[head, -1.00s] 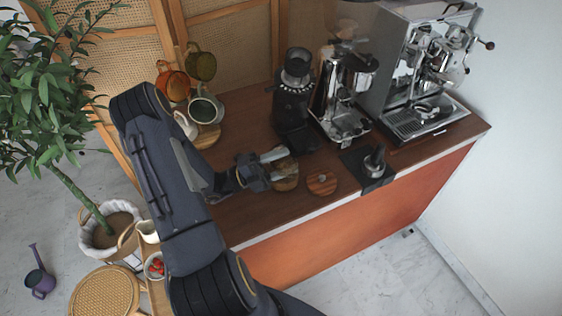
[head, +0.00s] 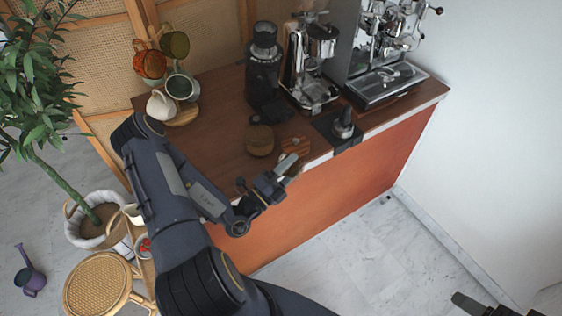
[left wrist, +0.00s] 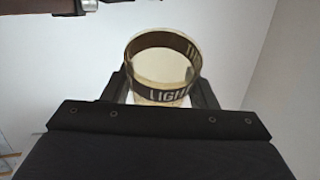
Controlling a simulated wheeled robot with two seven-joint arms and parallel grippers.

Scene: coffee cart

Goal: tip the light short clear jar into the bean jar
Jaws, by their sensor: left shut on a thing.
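My left gripper (head: 287,172) is shut on the light short clear jar, held off the front edge of the counter. In the left wrist view the light jar (left wrist: 163,68) sits between the fingers, with a dark band lettered "LIGH". It looks pale inside; I cannot tell how much is in it. In the head view the fingers and blur mostly hide it. A short brown-tan jar (head: 259,141), apparently the bean jar, stands on the counter, left of and behind the gripper, apart from it. A dark part of my right gripper (head: 470,303) shows at the lower right corner; its jaws are unclear.
A round wooden lid (head: 296,146) lies on the counter (head: 215,138) right behind the gripper. A dark grinder (head: 263,75) stands behind the jar. A tamper (head: 343,124) on a black mat is to the right. A mug stand (head: 183,116) is at left.

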